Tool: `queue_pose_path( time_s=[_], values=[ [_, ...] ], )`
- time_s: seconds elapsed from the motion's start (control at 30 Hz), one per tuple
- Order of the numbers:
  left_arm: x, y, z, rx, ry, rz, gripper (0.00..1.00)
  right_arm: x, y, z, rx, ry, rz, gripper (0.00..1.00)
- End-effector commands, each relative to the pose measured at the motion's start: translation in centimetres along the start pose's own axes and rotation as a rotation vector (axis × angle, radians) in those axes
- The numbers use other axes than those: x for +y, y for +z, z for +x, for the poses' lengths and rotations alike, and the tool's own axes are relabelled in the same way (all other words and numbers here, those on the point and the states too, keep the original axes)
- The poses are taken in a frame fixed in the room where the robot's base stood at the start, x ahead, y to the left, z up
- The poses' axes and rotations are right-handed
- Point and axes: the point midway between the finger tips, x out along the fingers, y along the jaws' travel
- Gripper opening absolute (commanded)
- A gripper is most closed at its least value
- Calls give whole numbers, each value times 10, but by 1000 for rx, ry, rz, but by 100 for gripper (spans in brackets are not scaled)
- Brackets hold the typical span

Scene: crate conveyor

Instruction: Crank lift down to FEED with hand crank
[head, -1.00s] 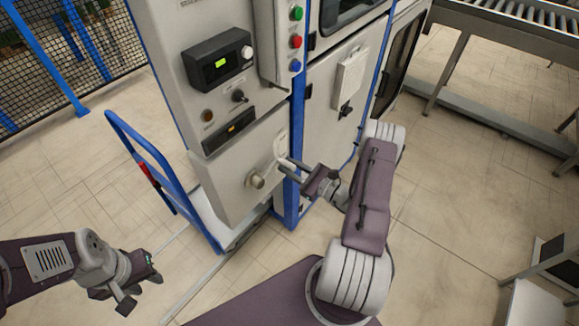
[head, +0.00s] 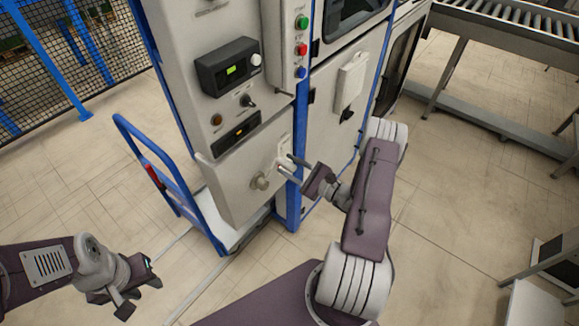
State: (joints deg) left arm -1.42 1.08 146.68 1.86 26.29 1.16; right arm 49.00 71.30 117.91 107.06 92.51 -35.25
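The grey machine cabinet has a round crank hub (head: 260,181) on its lower front panel (head: 235,185). Beside the hub, at the panel's right edge, is a pale upright bracket (head: 285,148). A separate hand crank cannot be made out clearly. My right gripper (head: 284,163) is at this edge, just right of the hub, with its two fingers parted and pointing left toward the panel. Whether a finger touches the bracket cannot be told. My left gripper (head: 143,290) hangs low at the left, away from the cabinet; its fingers appear spread and empty.
A display box (head: 229,67) and green, red and blue buttons (head: 301,48) are above. A blue-handled cart (head: 160,180) stands left of the cabinet. A blue post (head: 293,203) is close by my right gripper. A roller conveyor (head: 510,30) is at upper right.

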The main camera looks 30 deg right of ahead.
Motion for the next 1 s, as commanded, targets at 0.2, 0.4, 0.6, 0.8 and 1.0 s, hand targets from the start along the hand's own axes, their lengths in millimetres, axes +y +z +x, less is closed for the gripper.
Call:
queue_pose_path(
  time_s=[0.2,0.4,0.6,0.8,1.0],
  values=[
    [0,0,0,0,0,0,36,1,-1,0,1,1,2,48],
    [0,0,2,0,0,0,36,0,-2,-8,3,0,4,48],
    [0,1,6,0,0,0,36,0,-3,-46,5,-5,3,48],
    [0,1,10,0,0,0,36,0,-2,-80,4,-3,2,48],
    [0,1,10,0,0,0,36,0,-1,-91,1,1,2,48]
  ],
)
